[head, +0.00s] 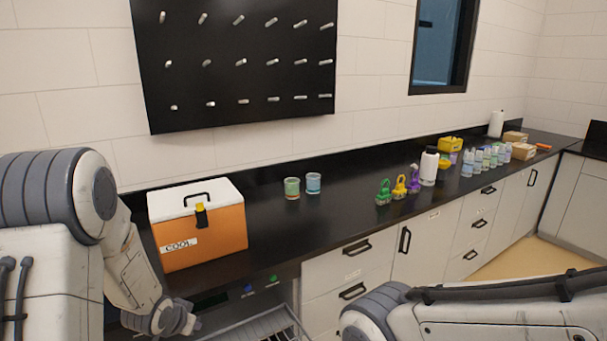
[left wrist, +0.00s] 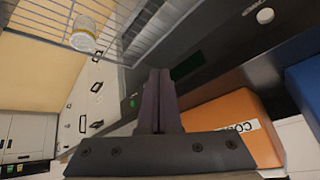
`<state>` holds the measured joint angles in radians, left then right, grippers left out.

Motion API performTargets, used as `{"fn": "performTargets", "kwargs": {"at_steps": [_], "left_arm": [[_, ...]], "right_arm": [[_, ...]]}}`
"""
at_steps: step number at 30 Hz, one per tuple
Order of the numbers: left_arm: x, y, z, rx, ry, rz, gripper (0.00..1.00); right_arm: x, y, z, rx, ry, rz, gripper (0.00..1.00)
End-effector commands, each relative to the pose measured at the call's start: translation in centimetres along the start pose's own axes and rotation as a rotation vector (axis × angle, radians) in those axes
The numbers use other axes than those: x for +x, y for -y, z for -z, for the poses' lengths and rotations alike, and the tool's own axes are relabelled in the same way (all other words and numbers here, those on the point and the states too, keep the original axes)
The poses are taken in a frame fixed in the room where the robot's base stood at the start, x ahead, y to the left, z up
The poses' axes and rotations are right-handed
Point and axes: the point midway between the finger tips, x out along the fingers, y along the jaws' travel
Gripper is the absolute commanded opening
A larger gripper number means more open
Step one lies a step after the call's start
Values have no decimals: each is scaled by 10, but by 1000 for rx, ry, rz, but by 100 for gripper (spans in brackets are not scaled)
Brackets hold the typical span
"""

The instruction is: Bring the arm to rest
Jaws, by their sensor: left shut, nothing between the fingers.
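My left arm (head: 125,265) comes down at the left of the head view, in front of the counter and the orange cooler. Its wrist end (head: 175,318) is near the bottom edge. In the left wrist view my left gripper (left wrist: 159,74) has its dark fingers together, with nothing between them. My right arm (head: 470,315) lies across the bottom right of the head view, and its gripper is out of the picture.
The orange cooler (head: 205,242) with a white lid stands on the black counter (head: 290,222). A wire rack (head: 262,329) sits low beside my left wrist. A jar (left wrist: 83,38) shows in the left wrist view.

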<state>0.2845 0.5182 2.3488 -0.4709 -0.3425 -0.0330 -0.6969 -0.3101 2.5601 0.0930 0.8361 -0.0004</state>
Motion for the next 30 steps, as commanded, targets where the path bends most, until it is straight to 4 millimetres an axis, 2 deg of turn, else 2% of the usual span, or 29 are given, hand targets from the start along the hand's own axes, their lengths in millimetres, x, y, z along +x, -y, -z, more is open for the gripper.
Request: {"fn": "performTargets", "kwargs": {"at_steps": [1, 5, 9, 12, 15, 19, 23, 30], "left_arm": [[-20, -32, 15, 45, 30, -15, 0], [-74, -104, 20, 114, 139, -63, 0], [-143, -177, -4, 187, 258, -145, 0], [-191, -216, -34, 243, 342, -216, 0], [-229, -239, -63, 294, 415, -276, 0], [-260, -252, -89, 340, 478, -326, 0], [-270, -255, -100, 357, 506, -343, 0], [-270, -255, -100, 357, 507, -342, 0]], "right_arm": [[0, 0, 0, 0, 0, 0, 50], [0, 0, 0, 0, 0, 0, 50], [0, 0, 0, 0, 0, 0, 50], [0, 0, 0, 0, 0, 0, 50], [0, 0, 0, 0, 0, 0, 50], [0, 0, 0, 0, 0, 0, 50], [0, 0, 0, 0, 0, 0, 50], [0, 0, 0, 0, 0, 0, 50]]}}
